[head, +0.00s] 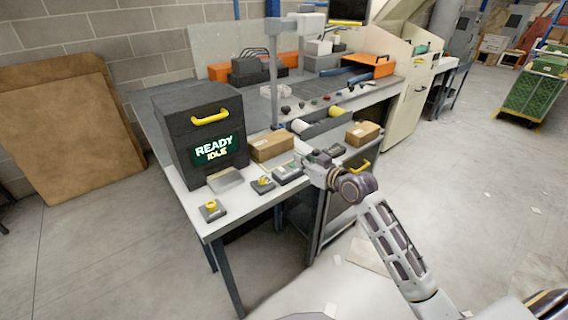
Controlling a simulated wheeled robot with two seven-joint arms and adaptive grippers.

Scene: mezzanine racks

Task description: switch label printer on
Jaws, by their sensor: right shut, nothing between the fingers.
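The label printer (203,132) is a large dark box with a yellow handle on the left end of the workbench. My right gripper (303,161) is shut and empty, over the front edge of the bench, right of the dark device. Whether its tips touch anything I cannot tell. My left gripper is out of view.
A cardboard box (271,146) sits right of the printer, and a smaller one (362,134) lies farther right. A grey post (275,75) rises from the bench. Brown boards (68,128) lean on the wall. The floor in front is mostly clear.

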